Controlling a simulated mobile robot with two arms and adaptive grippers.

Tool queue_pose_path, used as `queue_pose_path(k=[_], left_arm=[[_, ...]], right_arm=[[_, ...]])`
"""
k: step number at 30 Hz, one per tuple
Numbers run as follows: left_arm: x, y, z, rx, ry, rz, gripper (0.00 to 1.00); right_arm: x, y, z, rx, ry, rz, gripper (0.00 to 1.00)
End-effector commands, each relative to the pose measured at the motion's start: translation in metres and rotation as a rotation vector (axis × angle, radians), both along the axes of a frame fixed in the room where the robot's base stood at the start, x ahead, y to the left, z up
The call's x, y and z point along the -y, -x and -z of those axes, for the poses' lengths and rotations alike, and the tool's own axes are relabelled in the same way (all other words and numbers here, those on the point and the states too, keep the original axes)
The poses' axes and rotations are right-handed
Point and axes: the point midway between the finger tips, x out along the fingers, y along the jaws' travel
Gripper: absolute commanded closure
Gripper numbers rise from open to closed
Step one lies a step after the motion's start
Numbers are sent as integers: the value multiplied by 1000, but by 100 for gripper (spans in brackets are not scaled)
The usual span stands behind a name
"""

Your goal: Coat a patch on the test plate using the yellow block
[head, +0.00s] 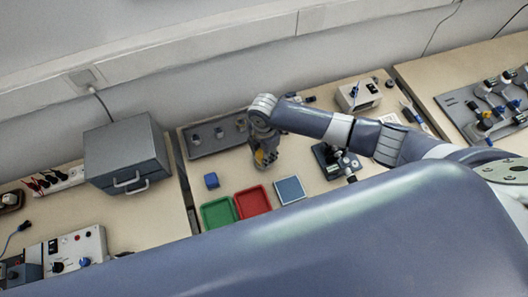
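My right gripper (265,159) reaches down over the middle of the bench, its arm coming in from the right. The yellow block (260,157) shows between its fingers, which look shut on it and partly hide it. A flat blue-grey square plate with a pale rim, which looks like the test plate (290,190), lies on the bench below and to the right of the gripper. The gripper and block are apart from it in the picture; their height above the bench is hard to tell. My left gripper is not in view.
A green tray (218,214) and a red tray (252,202) lie left of the plate. A blue block (211,180) stands behind them. A grey fixture board (205,149) lies at the back left. A dark device (331,163) stands right of the gripper.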

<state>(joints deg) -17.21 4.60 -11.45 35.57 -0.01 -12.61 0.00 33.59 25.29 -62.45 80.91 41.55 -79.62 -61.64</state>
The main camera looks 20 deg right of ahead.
Motion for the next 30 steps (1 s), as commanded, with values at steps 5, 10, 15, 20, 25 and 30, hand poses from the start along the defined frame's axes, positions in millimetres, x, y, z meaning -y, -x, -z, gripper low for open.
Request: queue_pose_path(k=[5, 10, 15, 20, 25, 30], left_arm=[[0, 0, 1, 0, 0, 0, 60], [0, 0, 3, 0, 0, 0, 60], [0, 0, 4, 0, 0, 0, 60], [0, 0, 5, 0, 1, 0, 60], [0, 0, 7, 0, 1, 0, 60], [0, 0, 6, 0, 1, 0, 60]], right_arm=[[0, 0, 2, 0, 0, 0, 85], [0, 0, 4, 0, 0, 0, 85], [0, 0, 6, 0, 0, 0, 85], [0, 0, 8, 0, 0, 0, 85], [0, 0, 10, 0, 0, 0, 85], [0, 0, 10, 0, 0, 0, 85]])
